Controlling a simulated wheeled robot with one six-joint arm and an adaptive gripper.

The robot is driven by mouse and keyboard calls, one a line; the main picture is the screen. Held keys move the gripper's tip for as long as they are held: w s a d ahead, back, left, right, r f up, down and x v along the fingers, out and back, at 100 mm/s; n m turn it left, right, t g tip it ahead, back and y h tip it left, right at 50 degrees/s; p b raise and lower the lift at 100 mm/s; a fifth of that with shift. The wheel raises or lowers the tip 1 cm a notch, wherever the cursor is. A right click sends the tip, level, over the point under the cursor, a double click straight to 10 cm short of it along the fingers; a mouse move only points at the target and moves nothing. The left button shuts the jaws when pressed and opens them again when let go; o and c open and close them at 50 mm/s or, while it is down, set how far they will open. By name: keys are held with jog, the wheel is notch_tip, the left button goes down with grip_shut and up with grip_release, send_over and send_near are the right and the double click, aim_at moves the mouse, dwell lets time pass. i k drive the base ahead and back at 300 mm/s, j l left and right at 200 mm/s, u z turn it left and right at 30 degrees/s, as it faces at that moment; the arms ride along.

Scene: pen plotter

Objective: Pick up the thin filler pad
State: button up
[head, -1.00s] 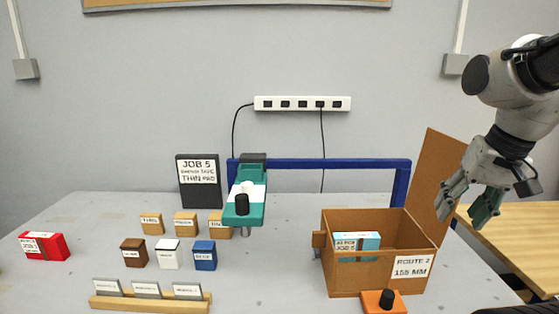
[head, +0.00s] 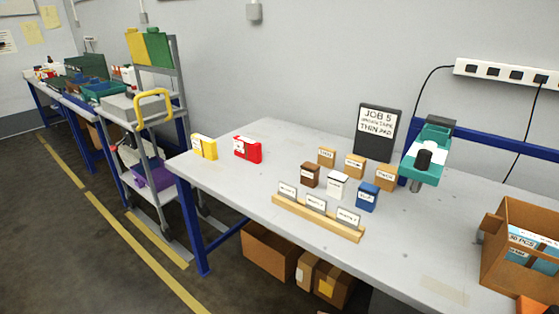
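No thing in the head view can be surely told as the thin filler pad; the small labels are too blurred to read. Three small tan blocks, at the left (head: 327,156), middle (head: 355,166) and right (head: 386,177), stand in a row on the grey bench (head: 240,170). In front of them stand a brown block (head: 310,175), a white block (head: 337,184) and a blue block (head: 367,196). A dark sign (head: 377,131) behind reads "JOB 5" and "THIN PAD". My gripper is out of view.
A wooden rack (head: 318,220) holds three grey labelled plates at the front edge. A teal device (head: 428,155) stands right of the sign. An open cardboard box (head: 515,270) is at the right. A trolley (head: 150,110) stands beyond.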

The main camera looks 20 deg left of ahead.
aim_at(326, 156)
jog(key=u, duration=0.6)
jog(key=i+j+z, duration=0.1)
jog(key=z, duration=0.3)
jog(key=j+z, duration=0.4)
jog(key=i+j+z, duration=0.15)
jog(key=j, duration=0.4)
jog(key=i+j+z, duration=0.15)
jog(key=j, duration=0.45)
jog(key=j+z, duration=0.15)
jog(key=j, duration=0.95)
jog(key=i+j, duration=0.1)
jog(key=j, duration=0.4)
